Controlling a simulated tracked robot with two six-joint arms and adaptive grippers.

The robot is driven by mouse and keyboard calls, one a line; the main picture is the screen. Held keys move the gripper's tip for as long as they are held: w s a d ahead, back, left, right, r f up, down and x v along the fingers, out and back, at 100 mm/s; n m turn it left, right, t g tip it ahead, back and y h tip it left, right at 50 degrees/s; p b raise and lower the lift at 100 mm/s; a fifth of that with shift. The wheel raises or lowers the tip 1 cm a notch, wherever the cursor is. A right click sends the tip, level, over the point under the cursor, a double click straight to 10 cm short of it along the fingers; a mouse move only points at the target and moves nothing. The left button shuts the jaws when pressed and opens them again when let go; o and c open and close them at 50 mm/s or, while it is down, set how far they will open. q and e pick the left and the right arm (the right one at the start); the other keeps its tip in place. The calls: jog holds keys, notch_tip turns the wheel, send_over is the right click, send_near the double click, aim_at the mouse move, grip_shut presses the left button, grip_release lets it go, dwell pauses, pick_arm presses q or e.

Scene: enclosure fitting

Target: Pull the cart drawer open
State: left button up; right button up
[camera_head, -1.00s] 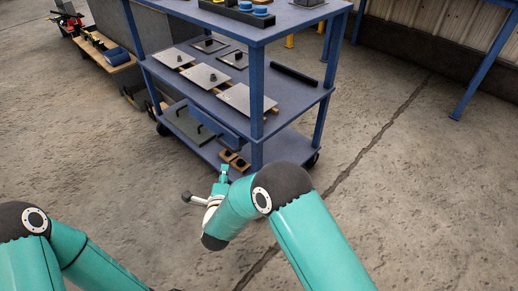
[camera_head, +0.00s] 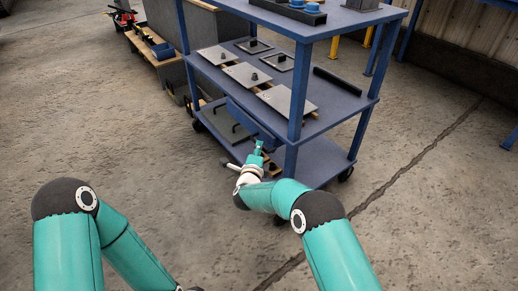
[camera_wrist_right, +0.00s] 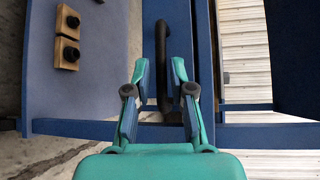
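The blue cart (camera_head: 345,78) stands ahead. Its blue drawer front (camera_head: 246,118) hangs under the middle shelf, on the side facing me. In the right wrist view the dark bar handle (camera_wrist_right: 161,40) runs upright in the picture against a blue panel. My right gripper (camera_head: 259,147) is at the drawer's near end. In the right wrist view my right gripper (camera_wrist_right: 159,68) has its fingers apart, with the handle between them in the picture; I see no clear contact.
Metal plates (camera_head: 245,74) lie on the middle shelf with a black bar (camera_head: 337,80). A dark panel with handles (camera_head: 228,122) lies on the bottom shelf. Brown blocks with black knobs (camera_wrist_right: 67,38) show in the wrist view. The concrete floor (camera_head: 130,130) to the left is clear.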

jog(key=shift+b+x, duration=0.3)
jog(key=shift+x, duration=1.25)
grip_shut()
